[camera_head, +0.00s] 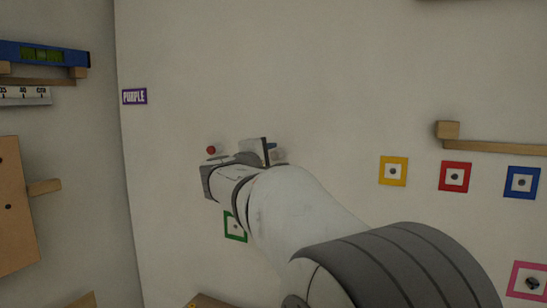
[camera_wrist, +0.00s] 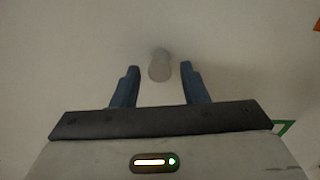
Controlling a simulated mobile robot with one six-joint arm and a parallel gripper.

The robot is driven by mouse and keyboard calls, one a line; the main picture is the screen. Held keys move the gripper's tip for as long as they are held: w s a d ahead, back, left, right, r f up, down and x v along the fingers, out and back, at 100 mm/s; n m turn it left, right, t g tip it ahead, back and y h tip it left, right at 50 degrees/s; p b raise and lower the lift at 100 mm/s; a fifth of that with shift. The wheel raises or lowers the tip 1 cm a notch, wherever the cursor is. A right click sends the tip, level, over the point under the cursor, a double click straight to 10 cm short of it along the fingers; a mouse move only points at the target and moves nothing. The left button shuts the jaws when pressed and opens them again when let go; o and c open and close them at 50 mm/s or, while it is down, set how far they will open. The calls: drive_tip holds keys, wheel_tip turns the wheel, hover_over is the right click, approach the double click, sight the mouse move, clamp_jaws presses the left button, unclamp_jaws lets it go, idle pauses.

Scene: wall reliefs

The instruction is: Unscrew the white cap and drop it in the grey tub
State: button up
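My gripper (camera_wrist: 160,69) is open, with its two blue fingers apart in the wrist view. A pale, short cylinder, which looks like the white cap (camera_wrist: 159,64), stands out from the wall between the fingertips. I see no clear contact on either side, with a gap to each finger. In the head view my gripper (camera_head: 271,150) is close to the wall and mostly hidden by my arm. A pale round shape beside the fingers there may be the cap (camera_head: 280,156). No grey tub is visible in either view.
A red knob (camera_head: 211,150) is left of my gripper. A green square (camera_head: 235,227) is partly behind my arm. Yellow (camera_head: 393,171), red (camera_head: 455,177) and blue (camera_head: 522,183) squares lie right, below a wooden ledge (camera_head: 490,146). A blue level (camera_head: 42,54) rests far left.

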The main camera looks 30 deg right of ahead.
drive_tip(key=shift+c, duration=0.3)
drive_tip(key=c, duration=0.6)
drive_tip(key=n+p, duration=0.2)
drive_tip(key=shift+r+n, duration=0.2)
drive_tip(key=shift+n, duration=0.2)
drive_tip(key=shift+c, duration=0.3)
drive_tip(key=shift+f+n+p, duration=0.1)
drive_tip(key=shift+n+p, duration=0.4)
drive_tip(key=shift+n, duration=0.5)
drive_tip(key=shift+f, duration=0.15)
drive_tip(key=shift+n, duration=0.3)
